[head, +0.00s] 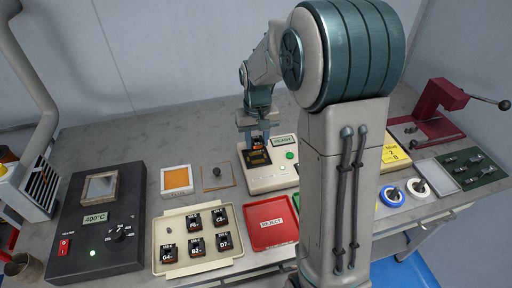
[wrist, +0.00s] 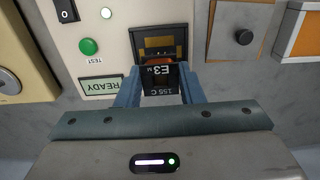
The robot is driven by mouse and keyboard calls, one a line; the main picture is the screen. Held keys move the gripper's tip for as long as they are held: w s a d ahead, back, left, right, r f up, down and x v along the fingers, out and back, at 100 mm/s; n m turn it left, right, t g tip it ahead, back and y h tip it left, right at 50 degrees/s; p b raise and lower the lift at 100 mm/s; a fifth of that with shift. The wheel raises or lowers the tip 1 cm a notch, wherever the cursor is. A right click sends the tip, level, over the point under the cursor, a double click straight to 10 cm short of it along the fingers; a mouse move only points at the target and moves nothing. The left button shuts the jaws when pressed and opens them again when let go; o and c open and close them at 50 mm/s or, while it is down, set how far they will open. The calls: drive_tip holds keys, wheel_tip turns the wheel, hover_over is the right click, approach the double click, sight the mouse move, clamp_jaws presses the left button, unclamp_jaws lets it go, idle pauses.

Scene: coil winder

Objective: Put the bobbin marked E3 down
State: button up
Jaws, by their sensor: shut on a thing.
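The bobbin marked E3 (wrist: 160,76) is black with white lettering and an orange-brown winding. My gripper (wrist: 160,92) is shut on it, one blue-grey finger on each side. The bobbin is at the dark square recess of the tester (head: 270,183), a pale box with a green button and a display reading READY. I cannot tell whether the bobbin rests in the recess or hangs just above it. In the head view, my gripper (head: 260,136) is over the tester, with the bobbin (head: 257,154) below it.
A cream tray (head: 170,258) holds several marked bobbins. A red REJECT tray (head: 273,237) lies in front of the tester. A plate with a dark knob (head: 216,175) and an orange pad (head: 177,180) lie left of the tester. A black heater (head: 95,235) stands far left. My arm hides the table's middle right.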

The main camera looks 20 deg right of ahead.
sight(257, 158)
drive_tip(key=shift+f, duration=2.05)
drive_tip(key=shift+w, duration=0.1)
drive_tip(key=shift+f, duration=0.25)
drive_tip(key=o, duration=1)
drive_tip(key=shift+r, duration=0.1)
